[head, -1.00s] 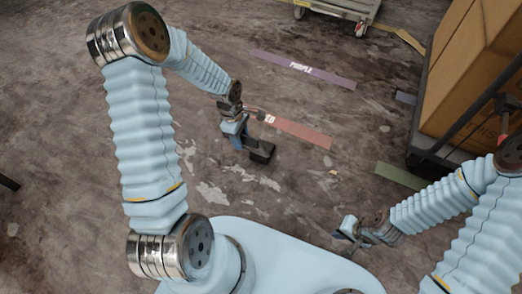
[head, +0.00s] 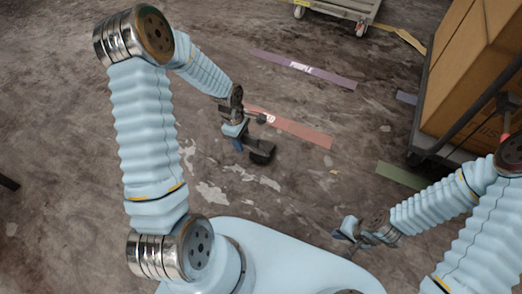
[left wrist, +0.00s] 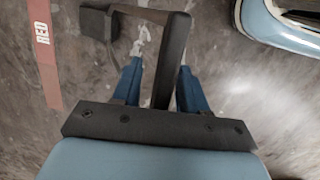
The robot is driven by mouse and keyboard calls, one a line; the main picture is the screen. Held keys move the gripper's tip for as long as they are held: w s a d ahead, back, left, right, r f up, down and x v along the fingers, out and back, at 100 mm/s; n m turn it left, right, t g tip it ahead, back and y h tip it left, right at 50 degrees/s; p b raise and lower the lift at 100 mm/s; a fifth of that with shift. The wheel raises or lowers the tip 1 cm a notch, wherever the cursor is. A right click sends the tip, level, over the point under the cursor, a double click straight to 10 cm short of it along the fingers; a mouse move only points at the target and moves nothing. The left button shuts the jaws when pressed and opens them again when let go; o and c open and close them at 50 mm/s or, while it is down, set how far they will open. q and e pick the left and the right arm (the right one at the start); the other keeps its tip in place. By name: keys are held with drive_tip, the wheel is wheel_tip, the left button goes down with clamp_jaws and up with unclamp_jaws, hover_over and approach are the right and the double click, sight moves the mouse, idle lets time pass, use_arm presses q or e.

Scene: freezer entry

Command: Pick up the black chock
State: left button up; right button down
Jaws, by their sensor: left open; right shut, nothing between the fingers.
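The black chock (head: 262,153) is a dark angular piece on the floor, seen just past the fingers of my left gripper (head: 240,143) in the head view. In the left wrist view the black chock (left wrist: 172,52) shows a block at one end, a crossbar and a long bar. The long bar runs between the two blue fingers of my left gripper (left wrist: 157,68), closer to the right finger. The fingers are open, and part of the bar is hidden under the gripper body. My right gripper (head: 350,229) is shut and empty, low beside my base.
A red floor strip (head: 300,132), a purple strip (head: 305,68) and a green strip (head: 400,176) mark the floor. A cart with cardboard boxes (head: 470,70) stands at the right. A wheeled trolley (head: 340,8) is at the top. Floor left of the chock is clear.

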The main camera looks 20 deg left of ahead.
use_arm(q)
clamp_jaws()
idle(0.3)
idle(1.2)
